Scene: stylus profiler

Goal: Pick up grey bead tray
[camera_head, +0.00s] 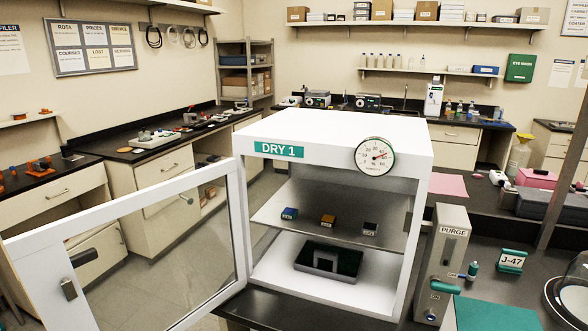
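A grey bead tray (327,272) sits on the floor of the white dry cabinet (340,135) marked DRY 1, below its middle shelf. The tray is low and rectangular, with a dark inside and a raised grey piece at its front that looks like a handle. The cabinet's glazed door (150,250) stands wide open to the left, so the tray shows through the open front. Neither of my grippers is in view.
Small blue (289,213), orange (328,220) and dark (370,228) blocks stand on the cabinet shelf (310,235). A PURGE unit (447,260) stands right of the cabinet, near a J-47 sign (511,261) and a green mat (495,314). The door frame juts out at front left.

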